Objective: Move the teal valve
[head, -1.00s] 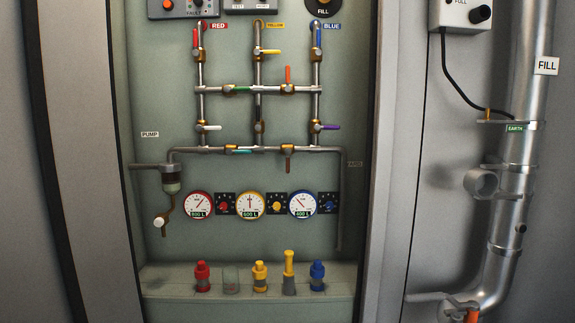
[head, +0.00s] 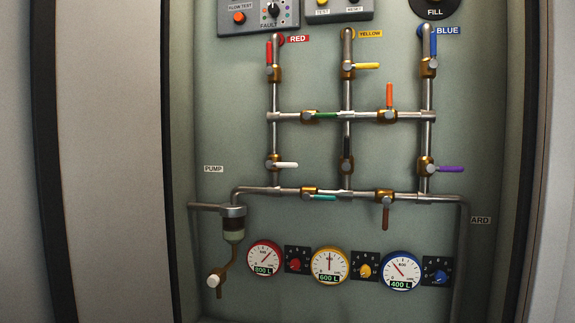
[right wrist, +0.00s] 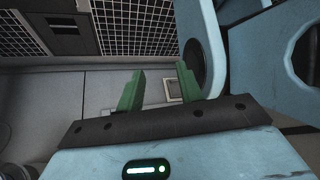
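The teal valve handle (head: 322,198) is on the lower horizontal pipe of the panel in the head view, left of the middle. It points right, along the pipe, from its brass body (head: 309,193). No gripper is near it in the head view. My right gripper (right wrist: 160,69) shows in the right wrist view, its two green fingers apart with nothing between them. My left gripper is in neither view.
A brown handle (head: 385,218) hangs down on the same pipe to the right. A white handle (head: 287,165) and a purple handle (head: 449,169) are above. Round gauges (head: 330,266) are below. Cabinet side walls (head: 105,160) flank the recessed panel.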

